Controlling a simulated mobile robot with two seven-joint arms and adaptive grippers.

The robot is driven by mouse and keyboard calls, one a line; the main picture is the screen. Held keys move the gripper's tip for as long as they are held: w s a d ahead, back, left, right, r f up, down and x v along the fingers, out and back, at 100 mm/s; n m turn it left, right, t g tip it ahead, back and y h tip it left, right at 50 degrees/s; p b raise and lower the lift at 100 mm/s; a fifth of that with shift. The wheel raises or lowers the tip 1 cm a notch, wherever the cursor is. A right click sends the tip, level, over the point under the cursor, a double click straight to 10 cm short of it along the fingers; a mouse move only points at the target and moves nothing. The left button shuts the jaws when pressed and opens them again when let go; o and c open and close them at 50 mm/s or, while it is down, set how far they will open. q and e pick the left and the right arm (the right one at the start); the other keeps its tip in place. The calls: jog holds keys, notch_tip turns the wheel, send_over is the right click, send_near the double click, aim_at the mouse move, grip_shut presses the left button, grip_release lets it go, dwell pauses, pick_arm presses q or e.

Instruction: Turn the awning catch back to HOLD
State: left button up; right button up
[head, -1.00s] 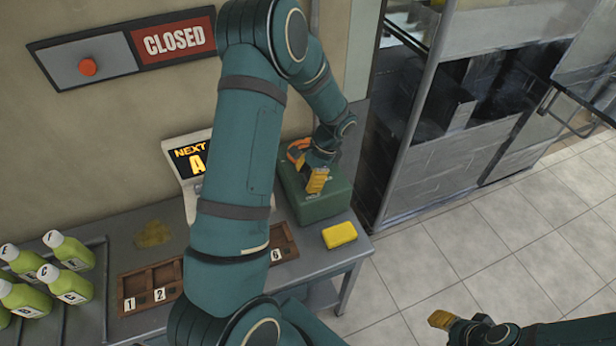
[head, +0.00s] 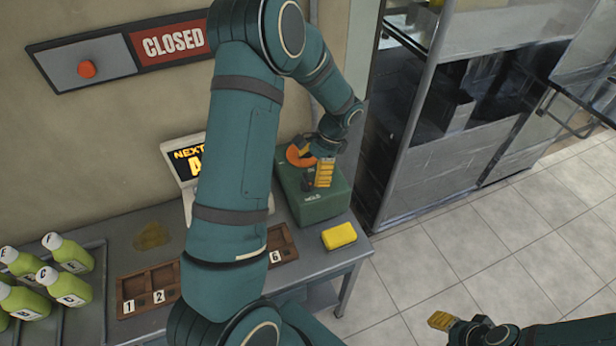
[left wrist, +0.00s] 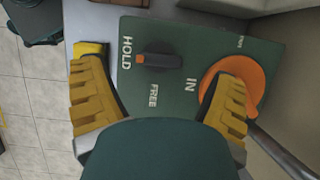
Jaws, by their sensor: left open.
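The green box (head: 322,206) stands at the right end of the grey table. In the left wrist view its top (left wrist: 180,38) carries a dark catch knob (left wrist: 160,62) with an orange tip. The tip points left, at the word HOLD (left wrist: 126,52); FREE (left wrist: 153,96) is printed below. My left gripper (head: 315,163) is open above the box. In the left wrist view its yellow fingers lie either side of the knob, apart from it, with nothing between them. My right gripper (head: 443,320) is low at the right, over the floor; its jaw opening is unclear.
A yellow block (head: 339,236) lies at the table's front edge. Green bottles (head: 68,285) and a numbered wooden tray (head: 150,282) are further left.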

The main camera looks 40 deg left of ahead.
pick_arm(q)
jog(key=v, duration=0.8)
jog(key=shift+r, duration=0.2)
jog(key=shift+d+f, duration=0.1)
pick_arm(e)
jog(key=shift+s, duration=0.15)
